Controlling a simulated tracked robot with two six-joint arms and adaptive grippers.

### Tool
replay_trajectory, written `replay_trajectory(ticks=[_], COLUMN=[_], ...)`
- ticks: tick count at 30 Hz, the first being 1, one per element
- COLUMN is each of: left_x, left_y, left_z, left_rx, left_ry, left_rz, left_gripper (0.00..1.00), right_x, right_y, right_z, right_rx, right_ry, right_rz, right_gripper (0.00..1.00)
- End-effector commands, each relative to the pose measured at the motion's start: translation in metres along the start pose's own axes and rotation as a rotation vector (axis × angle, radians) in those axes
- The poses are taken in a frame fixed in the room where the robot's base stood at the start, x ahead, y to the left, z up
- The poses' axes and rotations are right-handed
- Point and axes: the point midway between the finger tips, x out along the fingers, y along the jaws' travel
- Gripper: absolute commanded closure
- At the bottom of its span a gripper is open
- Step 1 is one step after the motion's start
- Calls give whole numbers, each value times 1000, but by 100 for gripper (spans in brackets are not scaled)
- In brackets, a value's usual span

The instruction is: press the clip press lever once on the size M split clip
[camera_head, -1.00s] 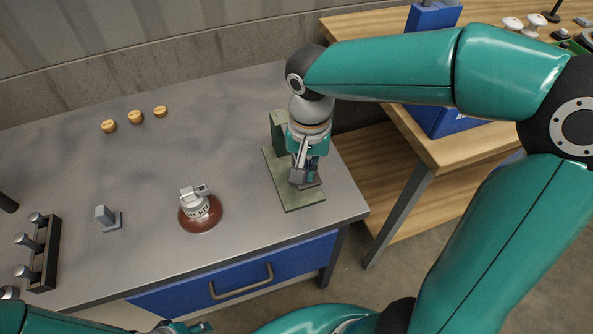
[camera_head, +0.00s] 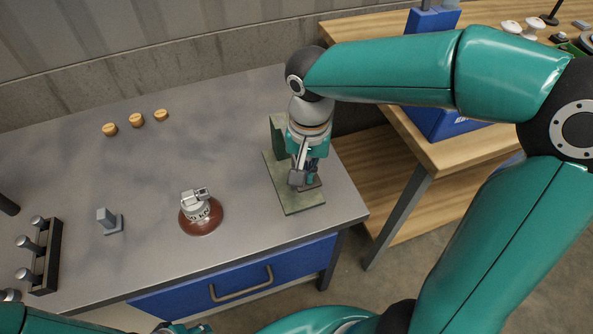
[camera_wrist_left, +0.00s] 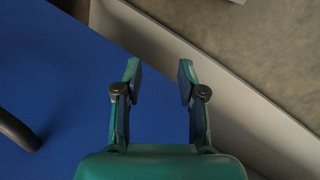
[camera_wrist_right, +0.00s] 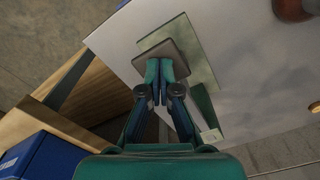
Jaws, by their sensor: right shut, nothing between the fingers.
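The clip press is a green-grey plate with an upright block (camera_head: 278,136) at the table's right end. Its base plate (camera_head: 303,200) shows below my right gripper (camera_head: 309,178). The right gripper is shut and empty, pointing down over the press. In the right wrist view its closed fingertips (camera_wrist_right: 160,68) are over a dark square plate (camera_wrist_right: 170,54), perhaps the lever; I cannot tell whether they touch. The split clip cannot be made out; the gripper and that plate hide the press's middle. My left gripper (camera_wrist_left: 160,72) is open and empty near the blue drawer front.
A brown disc bearing a grey-white fitting (camera_head: 200,212) stands mid-table. A small grey block (camera_head: 108,220) and a black rack with several pegs (camera_head: 45,258) are at left. Several tan round pieces (camera_head: 136,120) lie at the back. A wooden bench (camera_head: 440,150) stands right.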

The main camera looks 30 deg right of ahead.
Motion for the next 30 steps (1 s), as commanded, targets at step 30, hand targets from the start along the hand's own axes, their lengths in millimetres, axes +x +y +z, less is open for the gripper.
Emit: replay_trajectory(ticks=[30], left_x=[-59], left_y=[21], left_z=[0], left_rx=[0], left_ry=[0], left_rz=[0], left_gripper=[60], right_x=[-76], right_y=[0], right_z=[0], right_rx=[0], right_ry=[1], right_rz=[-1], right_gripper=[100])
